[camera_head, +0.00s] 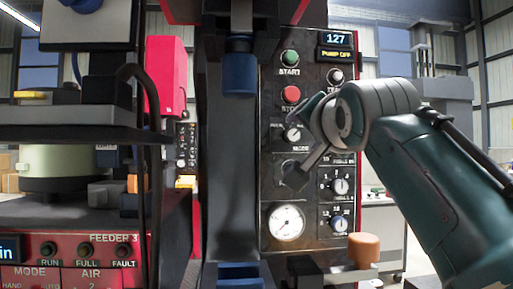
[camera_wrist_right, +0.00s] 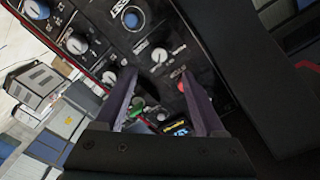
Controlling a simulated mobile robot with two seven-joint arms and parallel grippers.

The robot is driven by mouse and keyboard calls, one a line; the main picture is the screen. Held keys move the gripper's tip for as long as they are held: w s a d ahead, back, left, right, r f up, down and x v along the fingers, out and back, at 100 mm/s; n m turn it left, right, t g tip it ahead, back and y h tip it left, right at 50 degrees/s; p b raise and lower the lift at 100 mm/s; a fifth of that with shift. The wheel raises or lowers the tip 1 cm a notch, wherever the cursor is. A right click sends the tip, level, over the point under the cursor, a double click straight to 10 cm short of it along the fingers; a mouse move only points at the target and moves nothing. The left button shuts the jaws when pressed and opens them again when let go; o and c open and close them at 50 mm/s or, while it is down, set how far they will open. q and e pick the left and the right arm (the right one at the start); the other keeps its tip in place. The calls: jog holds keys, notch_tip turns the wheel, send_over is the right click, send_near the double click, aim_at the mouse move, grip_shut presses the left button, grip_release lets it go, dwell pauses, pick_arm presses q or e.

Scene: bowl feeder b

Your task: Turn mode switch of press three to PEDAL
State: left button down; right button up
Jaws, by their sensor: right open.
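The press panel (camera_head: 268,190) stands upright in the middle of the head view. Its MODE switch (camera_head: 293,133), a round knob with a pale pointer, sits below the red STOP button (camera_head: 291,95). Which position it points to is too small to read. In the right wrist view the white knob (camera_wrist_right: 160,55) shows just beyond my fingertips, near the red button (camera_wrist_right: 182,85). My right gripper (camera_head: 300,142) is open and empty in front of the panel, its fingers either side of the switch in the head view. In the right wrist view the open fingers (camera_wrist_right: 159,76) show no contact. My left gripper is out of view.
The green START button (camera_head: 290,58), two lower knobs (camera_head: 340,186) and a pressure gauge (camera_head: 287,222) crowd the panel. The press column (camera_head: 238,170) stands left of it. Feeder 3 (camera_head: 95,225) is at left. An orange knob (camera_head: 364,250) sticks up below right.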

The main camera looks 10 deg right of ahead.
aim_at(294, 134)
jog(key=w, duration=0.6)
jog(key=shift+w+d, duration=0.1)
jog(key=shift+d, duration=0.1)
jog(key=shift+w+b, duration=0.75)
jog(key=shift+w, duration=0.65)
grip_shut()
